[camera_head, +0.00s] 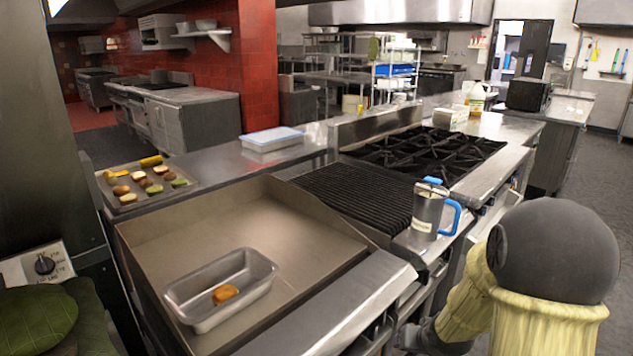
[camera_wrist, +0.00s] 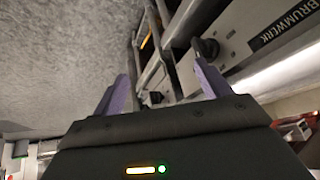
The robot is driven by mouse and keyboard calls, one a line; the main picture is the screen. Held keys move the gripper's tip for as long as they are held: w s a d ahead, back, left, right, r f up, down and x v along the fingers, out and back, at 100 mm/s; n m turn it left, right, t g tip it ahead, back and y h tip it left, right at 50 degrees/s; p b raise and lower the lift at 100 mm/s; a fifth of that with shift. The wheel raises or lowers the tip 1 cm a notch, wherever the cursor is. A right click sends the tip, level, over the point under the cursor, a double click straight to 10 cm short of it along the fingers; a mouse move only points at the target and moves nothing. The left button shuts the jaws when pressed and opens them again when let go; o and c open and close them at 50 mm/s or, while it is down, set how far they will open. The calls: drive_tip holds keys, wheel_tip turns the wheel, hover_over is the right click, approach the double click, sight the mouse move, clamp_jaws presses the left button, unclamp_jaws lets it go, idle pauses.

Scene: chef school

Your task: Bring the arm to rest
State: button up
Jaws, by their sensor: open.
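My gripper (camera_wrist: 160,72) shows in the wrist view with its two purple fingers spread apart. Nothing is between the fingers. Beyond them are the front of a kitchen appliance marked BRUMWERK (camera_wrist: 280,28) and a dark knob (camera_wrist: 207,47); grey floor fills the upper left. In the head view my arm (camera_head: 545,325), pale yellow with a dark grey rounded joint, is bent low at the bottom right, beside the front of the cooking line. The fingers cannot be made out there.
A griddle (camera_head: 295,225) holds a metal loaf pan (camera_head: 255,262) with a browned piece of food (camera_head: 225,293) in it. A blue-handled metal pitcher (camera_head: 427,210) stands near the front edge by the grill (camera_head: 355,195). Open floor (camera_head: 605,200) lies to the right.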

drive_tip(key=s+a+r+n+g, duration=0.1)
drive_tip(key=s+a+r+g, duration=0.2)
drive_tip(key=s, duration=0.4)
drive_tip(key=s+a+r+n+g, duration=0.1)
drive_tip(key=s+a+r, duration=0.2)
drive_tip(key=s+a, duration=0.35)
wheel_tip(320, 180, up, 15)
drive_tip(key=d+p, duration=0.2)
drive_tip(key=p, duration=1.4)
drive_tip(key=shift+s+r, duration=0.15)
drive_tip(key=shift+s, duration=0.3)
